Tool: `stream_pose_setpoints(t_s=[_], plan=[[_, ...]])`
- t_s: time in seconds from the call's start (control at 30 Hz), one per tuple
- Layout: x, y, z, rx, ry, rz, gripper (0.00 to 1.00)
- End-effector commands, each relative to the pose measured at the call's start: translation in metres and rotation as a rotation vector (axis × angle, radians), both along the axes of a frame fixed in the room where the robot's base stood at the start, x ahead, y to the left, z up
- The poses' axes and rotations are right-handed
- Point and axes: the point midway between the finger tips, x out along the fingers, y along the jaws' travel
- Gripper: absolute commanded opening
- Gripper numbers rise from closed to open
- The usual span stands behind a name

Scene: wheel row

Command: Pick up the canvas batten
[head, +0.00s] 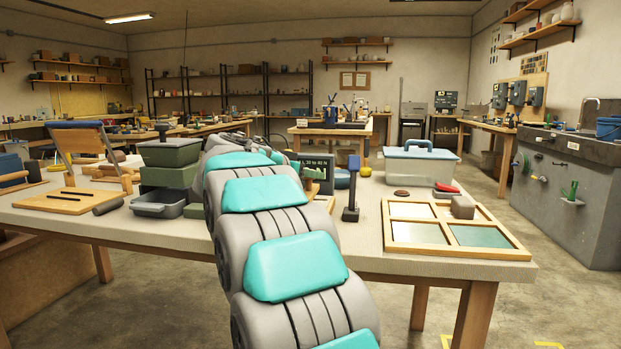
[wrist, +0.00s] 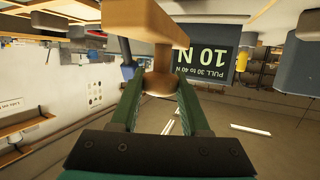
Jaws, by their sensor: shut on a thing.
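My gripper (wrist: 159,86) shows in the wrist view, its two green fingers closed on the rounded end of a pale wooden piece. This piece looks like the canvas batten (wrist: 152,22); its broad bar crosses the top of the view. A dark sign (wrist: 213,64) reading "PULL 30 to 40 N" and "10 N" is upside down beside it. The sign also shows in the head view (head: 318,170), behind my arm. My gripper and the batten cannot be made out in the head view, where my arm covers that part of the table.
The workbench (head: 150,235) carries stacked green bins (head: 168,165) at left and a clear box with a blue handle (head: 421,166) at right. A blue-topped stand (head: 351,192) is just right of my arm. A wooden frame with panes (head: 452,248) lies at the front right.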

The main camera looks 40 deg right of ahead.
Motion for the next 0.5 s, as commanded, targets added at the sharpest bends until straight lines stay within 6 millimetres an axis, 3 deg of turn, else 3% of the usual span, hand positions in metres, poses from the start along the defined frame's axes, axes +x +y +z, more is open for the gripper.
stream_pose_setpoints(t_s=[0.5], plan=[[-0.065, 0.074, 0.009, -0.002, -0.001, -0.001, 0.00]])
